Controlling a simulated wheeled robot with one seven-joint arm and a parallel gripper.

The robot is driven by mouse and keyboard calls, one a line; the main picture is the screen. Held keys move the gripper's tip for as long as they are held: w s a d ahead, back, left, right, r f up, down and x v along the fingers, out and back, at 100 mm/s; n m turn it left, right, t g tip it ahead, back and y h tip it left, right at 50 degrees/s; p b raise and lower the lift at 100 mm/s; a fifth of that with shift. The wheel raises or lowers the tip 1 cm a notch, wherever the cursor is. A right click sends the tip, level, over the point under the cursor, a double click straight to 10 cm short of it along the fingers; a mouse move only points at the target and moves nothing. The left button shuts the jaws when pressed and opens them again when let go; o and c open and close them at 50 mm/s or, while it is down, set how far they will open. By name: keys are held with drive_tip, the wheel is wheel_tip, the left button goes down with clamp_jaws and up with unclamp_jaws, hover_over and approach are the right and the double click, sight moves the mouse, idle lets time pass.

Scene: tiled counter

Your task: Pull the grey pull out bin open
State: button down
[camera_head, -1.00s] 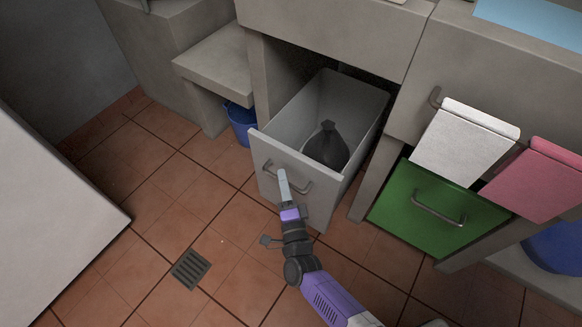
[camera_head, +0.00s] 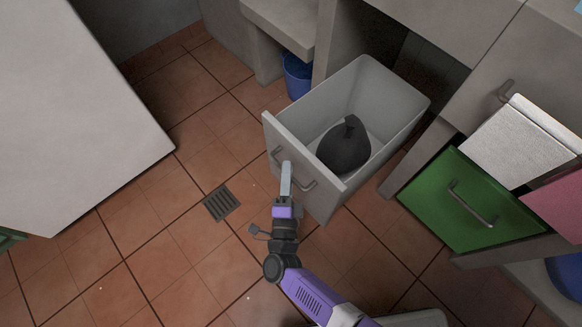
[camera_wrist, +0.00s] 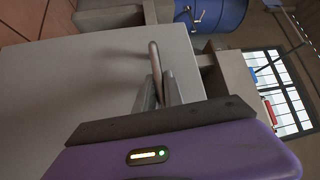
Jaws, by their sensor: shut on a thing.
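The grey pull out bin (camera_head: 330,203) stands pulled well out from under the counter. A dark tied bag (camera_head: 343,150) lies inside it. Its metal bar handle (camera_head: 308,185) is on the front panel, which also fills much of the wrist view (camera_wrist: 60,85). My gripper (camera_head: 287,166) is at the handle, with its fingers shut on the bar. In the wrist view the fingers (camera_wrist: 158,88) close around the handle (camera_wrist: 154,58); the exact contact is partly hidden.
A green bin front (camera_head: 465,205) with its own handle is to the right, below white (camera_head: 520,140) and pink (camera_head: 560,195) cloths. A blue bucket (camera_head: 297,75) stands behind left. A large pale block (camera_head: 80,110) is at the left. Tiled floor with a drain (camera_head: 221,202) is clear between.

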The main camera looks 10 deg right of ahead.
drive_tip(key=c, duration=1.5)
unclamp_jaws()
drive_tip(key=shift+o, duration=0.2)
drive_tip(key=s+a+f, duration=0.1)
drive_tip(key=s, duration=0.6)
drive_tip(key=shift+s+p, duration=0.35)
drive_tip(key=shift+p, duration=0.1)
drive_tip(key=shift+f, duration=0.1)
